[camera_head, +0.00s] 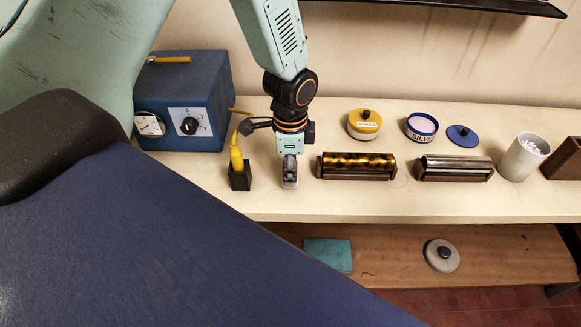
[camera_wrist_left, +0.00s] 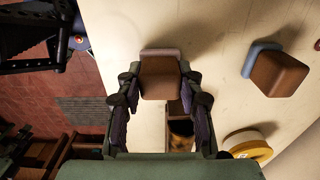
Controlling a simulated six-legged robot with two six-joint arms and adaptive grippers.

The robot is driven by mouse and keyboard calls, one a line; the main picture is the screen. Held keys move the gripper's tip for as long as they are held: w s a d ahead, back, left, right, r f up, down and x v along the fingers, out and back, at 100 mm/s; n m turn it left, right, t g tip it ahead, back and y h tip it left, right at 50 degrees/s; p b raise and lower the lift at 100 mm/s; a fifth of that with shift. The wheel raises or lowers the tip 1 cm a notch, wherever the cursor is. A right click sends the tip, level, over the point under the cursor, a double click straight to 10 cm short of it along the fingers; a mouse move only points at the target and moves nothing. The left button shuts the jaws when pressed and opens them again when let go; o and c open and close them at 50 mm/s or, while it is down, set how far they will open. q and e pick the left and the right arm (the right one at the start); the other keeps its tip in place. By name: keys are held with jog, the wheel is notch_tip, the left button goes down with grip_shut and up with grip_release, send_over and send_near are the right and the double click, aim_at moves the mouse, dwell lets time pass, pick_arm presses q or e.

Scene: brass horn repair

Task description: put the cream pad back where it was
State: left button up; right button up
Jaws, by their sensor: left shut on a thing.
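My left gripper (camera_head: 290,176) points down over the front part of the cream table and is shut on a brown block with a pale pad. The wrist view shows this cream pad (camera_wrist_left: 160,51) as a light edge past the brown block, between the two fingers. I cannot tell whether it touches the table. A similar brown block with a blue pad (camera_wrist_left: 275,72) lies closer to the wall; my arm hides it in the head view. My right gripper is not in view.
Right of the gripper stand a dark-gold roll in a holder (camera_head: 356,166), a silver roll (camera_head: 454,168), a yellow tin (camera_head: 364,124) and a white cup (camera_head: 524,158). Left are a black holder (camera_head: 240,178) with a yellow tool and a blue box (camera_head: 185,95). A lower shelf (camera_head: 390,270) lies in front.

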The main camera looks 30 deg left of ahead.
pick_arm(q)
jog(key=shift+s+f, duration=0.1)
jog(key=shift+s, duration=0.05)
jog(key=o, duration=1.2)
jog(key=shift+a+f, duration=0.1)
notch_tip(320, 180, up, 12)
jog(key=shift+r+p, duration=0.2)
jog(key=shift+p, duration=0.35)
